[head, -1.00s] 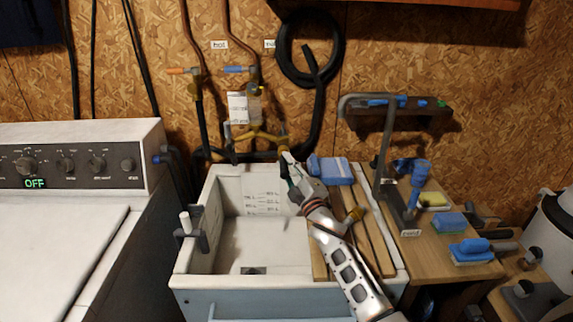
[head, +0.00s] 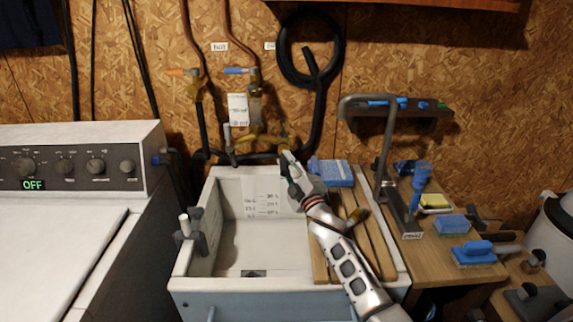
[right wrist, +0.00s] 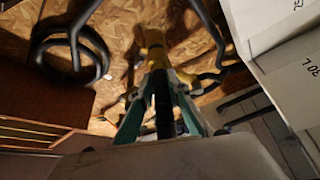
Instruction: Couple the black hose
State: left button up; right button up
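The black hose (head: 319,112) hangs from a coil on the chipboard wall and runs down behind the sink's back edge; the coil also shows in the right wrist view (right wrist: 73,52). A brass tap fitting (head: 262,139) sits above the sink's back rim. My right gripper (head: 286,160) is at that rim, just below the brass parts. In the right wrist view its green-sided fingers (right wrist: 164,88) close on a dark, hose-like piece, with a yellow brass part (right wrist: 154,48) just beyond the tips. Whether the brass parts are joined is hidden. My left gripper is not in view.
A white sink (head: 208,232) lies below, with wooden slats (head: 375,235) and a blue sponge (head: 333,173) at its right. A grey bent pipe (head: 384,150) stands right of the arm. The washing machine (head: 60,250) is at left. The basin is empty.

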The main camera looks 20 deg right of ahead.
jog(key=o, duration=0.5)
